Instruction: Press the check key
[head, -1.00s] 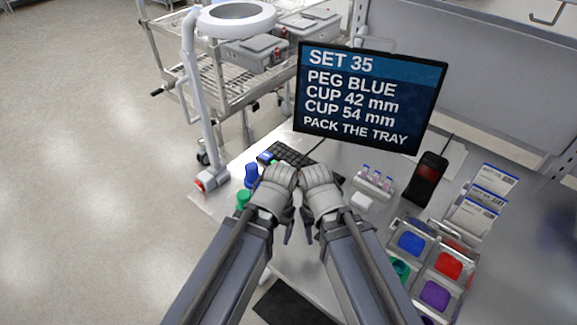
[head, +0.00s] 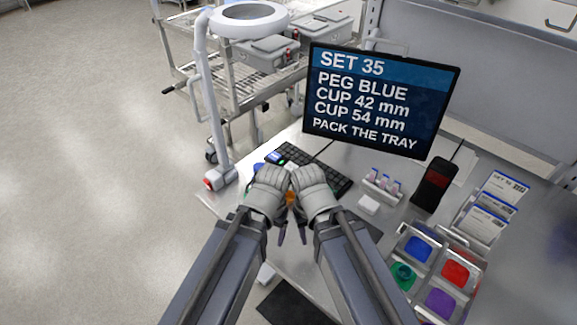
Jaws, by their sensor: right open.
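The black keyboard (head: 336,181) lies on the steel bench below the monitor, partly hidden by my wrists. Its left end has a small lit blue patch (head: 273,156) and a green one beside it. No key can be read as the check key at this size. My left gripper (head: 280,236) and my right gripper (head: 303,234) are side by side, pointing down, on the near side of the keyboard. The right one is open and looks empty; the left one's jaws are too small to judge. An orange thing (head: 291,198) shows between my wrists.
The monitor (head: 380,103) reads SET 35, PEG BLUE, CUP 42 mm, CUP 54 mm, PACK THE TRAY. A vial rack (head: 381,187), a black handheld device (head: 434,183) and bins of coloured parts (head: 418,248) stand to the right. A lamp post (head: 210,105) rises at the left.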

